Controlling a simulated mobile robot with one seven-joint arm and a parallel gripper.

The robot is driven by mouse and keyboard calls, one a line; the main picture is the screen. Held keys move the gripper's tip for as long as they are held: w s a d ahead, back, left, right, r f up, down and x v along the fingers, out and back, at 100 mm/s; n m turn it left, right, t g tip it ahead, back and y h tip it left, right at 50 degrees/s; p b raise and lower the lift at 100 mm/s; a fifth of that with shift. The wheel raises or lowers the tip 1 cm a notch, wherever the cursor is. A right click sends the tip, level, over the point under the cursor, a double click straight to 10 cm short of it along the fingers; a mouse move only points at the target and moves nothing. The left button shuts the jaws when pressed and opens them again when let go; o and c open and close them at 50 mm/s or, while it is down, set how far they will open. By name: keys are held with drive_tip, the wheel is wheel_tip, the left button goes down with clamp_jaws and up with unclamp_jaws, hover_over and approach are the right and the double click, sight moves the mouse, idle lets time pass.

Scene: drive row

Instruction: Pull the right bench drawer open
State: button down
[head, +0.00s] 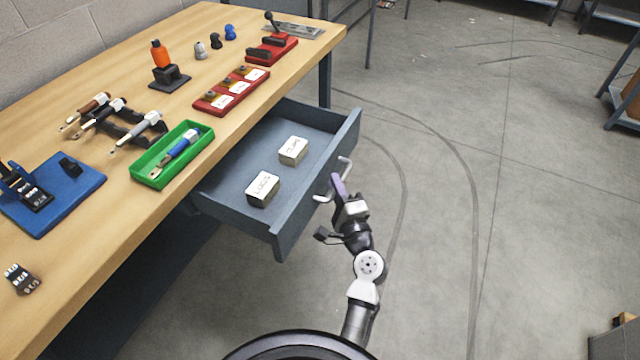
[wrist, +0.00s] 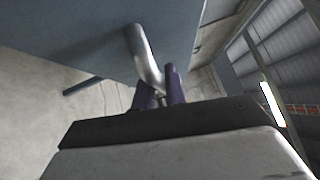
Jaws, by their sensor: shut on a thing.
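The bench drawer (head: 233,180) is blue-grey and stands well out from under the wooden bench top in the head view. Two small labelled blocks, one nearer (head: 263,188) and one farther (head: 293,151), lie inside it. A pale bar handle (head: 333,181) is on its front; it also shows in the wrist view (wrist: 143,55). My gripper (head: 337,185) is at the handle, and its purple fingers (wrist: 160,92) are shut around the bar in the wrist view. The fingers partly hide the near end of the handle.
The bench top (head: 100,235) carries a green tray (head: 145,178) with a tool, a red rack (head: 212,104), a blue stand (head: 80,195) and several other tools. Grey floor (head: 520,210) in front of the drawer and to the right is clear.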

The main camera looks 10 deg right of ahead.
drive_tip(key=shift+s+d, duration=0.35)
drive_tip(key=shift+d, duration=0.2)
drive_tip(key=c, duration=1.7)
unclamp_jaws()
drive_tip(key=shift+c, duration=0.2)
